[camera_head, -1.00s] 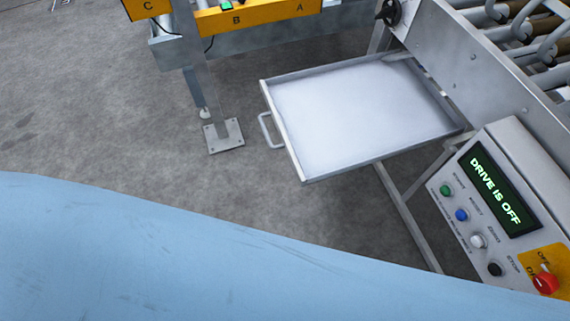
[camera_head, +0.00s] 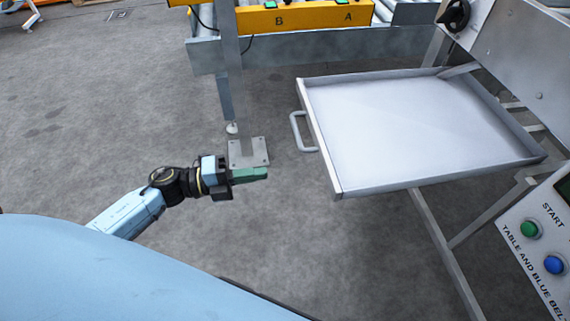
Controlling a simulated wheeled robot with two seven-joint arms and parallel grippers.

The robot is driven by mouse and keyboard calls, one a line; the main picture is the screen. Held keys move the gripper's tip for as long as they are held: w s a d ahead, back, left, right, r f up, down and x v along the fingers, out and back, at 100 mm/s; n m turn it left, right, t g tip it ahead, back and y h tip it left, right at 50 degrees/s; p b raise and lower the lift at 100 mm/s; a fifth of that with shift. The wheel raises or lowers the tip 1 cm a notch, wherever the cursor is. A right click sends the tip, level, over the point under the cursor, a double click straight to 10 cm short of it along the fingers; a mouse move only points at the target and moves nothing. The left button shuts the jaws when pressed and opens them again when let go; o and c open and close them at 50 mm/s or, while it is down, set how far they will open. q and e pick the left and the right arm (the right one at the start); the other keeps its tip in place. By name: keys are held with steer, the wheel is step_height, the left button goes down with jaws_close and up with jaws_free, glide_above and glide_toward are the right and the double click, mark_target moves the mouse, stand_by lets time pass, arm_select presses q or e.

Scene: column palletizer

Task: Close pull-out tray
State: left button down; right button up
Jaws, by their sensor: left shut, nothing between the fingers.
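The pull-out tray (camera_head: 333,172) is a shallow grey metal tray, empty, standing out to the left from the machine frame at the right. Its handle (camera_head: 297,131) is a grey bar on the tray's left front wall. My left gripper (camera_head: 266,173), with green fingers, is shut and empty. It is to the left of the tray and a little below the handle in the picture, apart from both. My right gripper is not in view.
A control panel (camera_head: 545,240) with green and blue buttons stands at the lower right. A conveyor with a yellow panel (camera_head: 305,17) is at the back, its leg's foot plate (camera_head: 248,152) near my gripper.

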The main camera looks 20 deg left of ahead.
mark_target(324, 164)
arm_select(q)
steer(key=b+x, duration=0.1)
steer(key=x, duration=1)
steer(key=shift+w+d+b, duration=0.1)
steer(key=shift+w+b, duration=0.05)
steer(key=shift+b, duration=0.25)
steer(key=shift+w+d, duration=0.35)
steer(key=shift+d, duration=0.2)
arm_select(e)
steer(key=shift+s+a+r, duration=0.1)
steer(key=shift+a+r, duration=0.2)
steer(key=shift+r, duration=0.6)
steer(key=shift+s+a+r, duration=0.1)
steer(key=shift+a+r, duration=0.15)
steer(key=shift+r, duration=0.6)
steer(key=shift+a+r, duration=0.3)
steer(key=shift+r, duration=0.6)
